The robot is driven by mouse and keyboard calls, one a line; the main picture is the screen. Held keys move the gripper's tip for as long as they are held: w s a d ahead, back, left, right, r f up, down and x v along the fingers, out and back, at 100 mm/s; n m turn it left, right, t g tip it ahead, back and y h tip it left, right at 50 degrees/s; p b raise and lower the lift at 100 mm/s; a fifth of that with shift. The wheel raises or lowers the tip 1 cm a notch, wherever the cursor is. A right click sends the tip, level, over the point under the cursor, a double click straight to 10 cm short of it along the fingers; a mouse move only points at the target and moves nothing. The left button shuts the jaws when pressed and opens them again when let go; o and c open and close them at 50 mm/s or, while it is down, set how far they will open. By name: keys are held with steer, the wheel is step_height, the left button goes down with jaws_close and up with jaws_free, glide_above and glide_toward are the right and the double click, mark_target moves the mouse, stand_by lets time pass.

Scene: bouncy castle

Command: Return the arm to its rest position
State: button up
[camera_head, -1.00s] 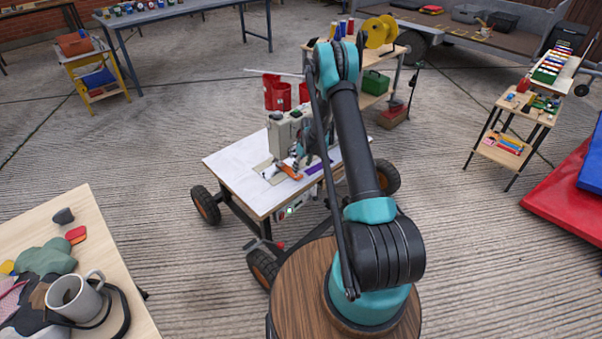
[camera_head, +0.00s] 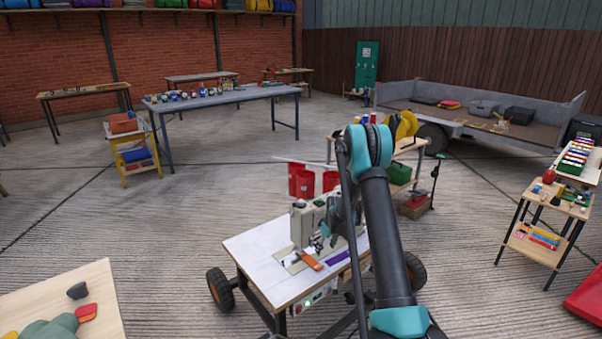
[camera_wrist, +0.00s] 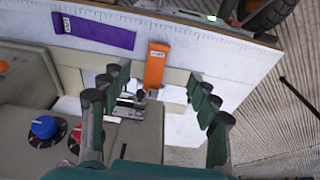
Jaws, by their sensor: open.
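My arm (camera_head: 385,225) reaches forward from the bottom of the head view and bends down over a wheeled sewing table (camera_head: 262,262). My gripper (camera_wrist: 157,80) is open in the wrist view, with its fingers apart and nothing between their tips. It hangs above the sewing machine (camera_head: 304,226), whose body also shows in the wrist view (camera_wrist: 30,118). An orange strip (camera_wrist: 156,66) lies beyond the fingertips on the tabletop, beside a purple strip (camera_wrist: 93,33). In the head view the gripper is largely hidden behind the arm.
A light wooden table (camera_head: 55,290) stands at the lower left. Red bins (camera_head: 301,182) and a shelf cart (camera_head: 405,150) with yellow spools stand behind the sewing table. A tool cart (camera_head: 545,225) is at the right. Bare floor lies between.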

steer(key=s+d+r+m+t, duration=0.1)
steer(key=s+d+r+m, duration=0.15)
steer(key=s+r, duration=1.65)
steer(key=s+d+r+m, duration=0.1)
steer(key=s+r+m, duration=0.1)
steer(key=s, duration=0.9)
steer(key=s+r+m+t+h, duration=0.1)
steer(key=s+r+m, duration=0.1)
steer(key=s, duration=0.9)
steer(key=shift+s+d, duration=0.3)
steer(key=shift+d, duration=0.05)
steer(key=shift+m, duration=0.25)
